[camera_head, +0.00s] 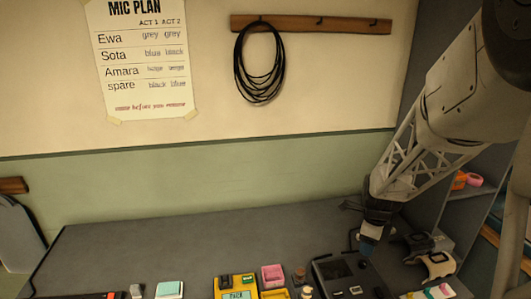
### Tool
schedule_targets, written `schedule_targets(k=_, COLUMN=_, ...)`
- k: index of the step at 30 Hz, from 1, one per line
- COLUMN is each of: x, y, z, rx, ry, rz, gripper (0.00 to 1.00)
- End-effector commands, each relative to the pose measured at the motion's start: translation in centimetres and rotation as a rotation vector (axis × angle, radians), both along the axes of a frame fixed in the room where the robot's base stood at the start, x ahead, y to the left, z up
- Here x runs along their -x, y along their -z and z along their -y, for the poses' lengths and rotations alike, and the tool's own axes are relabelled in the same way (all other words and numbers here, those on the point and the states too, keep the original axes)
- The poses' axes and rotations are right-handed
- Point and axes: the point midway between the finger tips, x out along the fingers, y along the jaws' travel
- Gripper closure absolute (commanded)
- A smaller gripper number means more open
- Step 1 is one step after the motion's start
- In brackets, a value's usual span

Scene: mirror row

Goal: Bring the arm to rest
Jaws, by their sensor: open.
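My arm comes down from the upper right of the head view. My gripper (368,249) is at its lower end, over the right part of the dark grey table (190,240). It is open, and I see nothing held in it. It hangs just above or beside a dark open case (334,270); the gap between them cannot be told. The fingertips are small and partly dark against the case.
A yellow device (236,292), a pink block (272,275) and small bottles stand left of the case. A teal-topped box (169,289) lies farther left. White and dark devices (437,264) and shelves (470,200) are at right. A cable coil (260,62) hangs behind.

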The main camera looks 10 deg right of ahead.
Motion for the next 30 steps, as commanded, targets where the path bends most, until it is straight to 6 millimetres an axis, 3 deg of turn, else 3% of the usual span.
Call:
schedule_targets(k=5, x=0.2, y=-0.9, z=-0.9, rx=0.003, ry=-0.06, rz=0.006, gripper=0.48)
schedule_targets(k=11, x=1.0, y=-3.7, z=-3.6, rx=0.016, ry=-0.268, rz=0.026, gripper=0.48)
schedule_targets(k=20, x=4.3, y=-9.5, z=-9.8, rx=0.055, ry=-0.779, rz=0.063, gripper=0.48)
schedule_targets(k=30, x=9.7, y=-14.8, z=-16.2, rx=0.123, ry=-1.383, rz=0.096, gripper=0.48)
